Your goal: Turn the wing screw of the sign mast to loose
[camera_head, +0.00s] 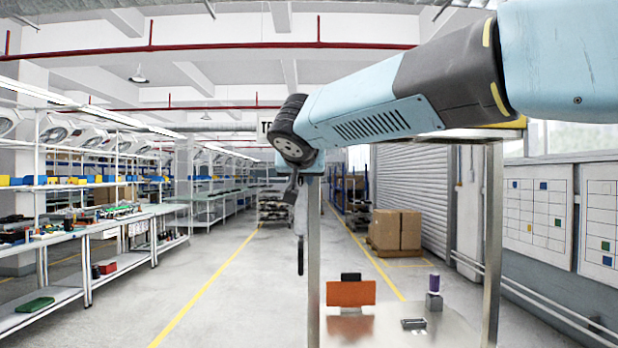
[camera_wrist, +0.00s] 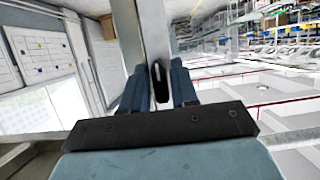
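In the wrist view my gripper (camera_wrist: 158,76) has its two blue fingers set apart. A small dark, elongated part (camera_wrist: 160,82), possibly the wing screw, shows in the gap between them, against a grey upright (camera_wrist: 155,25). I see no clear contact with either finger. In the head view my arm reaches in from the right, and its end is beside a metal post (camera_head: 313,260). A grey piece with a dark lower end (camera_head: 300,258) hangs just left of this post. Which part is the wing screw, and how it is turned, is too small to tell.
A bench top (camera_head: 455,325) carries an orange panel (camera_head: 351,293), a purple-topped item (camera_head: 434,284) and a small dark item (camera_head: 413,323). A second post (camera_head: 492,240) stands at right. Cardboard boxes (camera_head: 397,230) and shelving (camera_head: 95,225) are farther off. The left aisle floor is clear.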

